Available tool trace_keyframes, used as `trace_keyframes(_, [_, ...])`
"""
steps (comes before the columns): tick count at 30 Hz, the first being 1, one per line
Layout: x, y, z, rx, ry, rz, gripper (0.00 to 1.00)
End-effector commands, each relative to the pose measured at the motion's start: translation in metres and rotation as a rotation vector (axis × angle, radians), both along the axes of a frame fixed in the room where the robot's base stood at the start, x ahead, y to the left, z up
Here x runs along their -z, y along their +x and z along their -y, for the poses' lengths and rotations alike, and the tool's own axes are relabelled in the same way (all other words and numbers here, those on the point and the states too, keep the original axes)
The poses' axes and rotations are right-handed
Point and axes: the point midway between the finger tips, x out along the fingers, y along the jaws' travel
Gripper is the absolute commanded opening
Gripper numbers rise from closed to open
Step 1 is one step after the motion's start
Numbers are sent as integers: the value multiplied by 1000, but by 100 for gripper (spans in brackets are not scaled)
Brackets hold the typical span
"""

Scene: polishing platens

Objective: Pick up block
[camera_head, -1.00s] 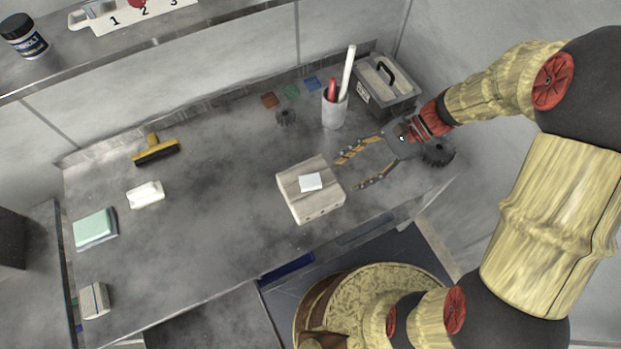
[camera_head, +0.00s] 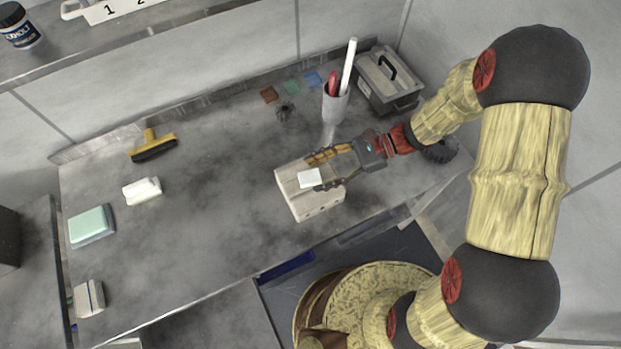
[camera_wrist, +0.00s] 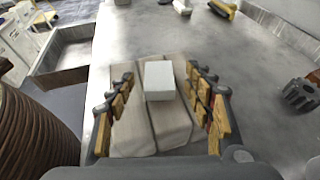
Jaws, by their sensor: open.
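A small white block (camera_head: 309,178) lies on top of a larger pale wooden block (camera_head: 315,206) on the grey bench. In the wrist view the small white block (camera_wrist: 159,80) sits between the fingers, with the wooden block (camera_wrist: 135,137) beneath it. My gripper (camera_head: 318,170) is open over the wooden block, its two yellow-padded fingers on either side of the small block. In the wrist view my gripper (camera_wrist: 158,85) shows a gap between each finger and the small block. Which block the task means cannot be told from the frames.
A cup (camera_head: 335,103) with a red and a white tool and a grey lidded box (camera_head: 390,80) stand behind my gripper. A yellow brush (camera_head: 152,146), a white piece (camera_head: 142,190) and a green sponge (camera_head: 91,225) lie left. The bench middle is clear.

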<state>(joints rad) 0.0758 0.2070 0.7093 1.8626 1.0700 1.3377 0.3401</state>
Motion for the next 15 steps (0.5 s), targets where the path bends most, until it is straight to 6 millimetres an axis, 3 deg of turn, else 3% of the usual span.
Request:
trace_keyframes(10, [6, -6, -6, -2, -5, -8, 55])
trace_keyframes(15, [7, -6, -6, -2, -6, -9, 45])
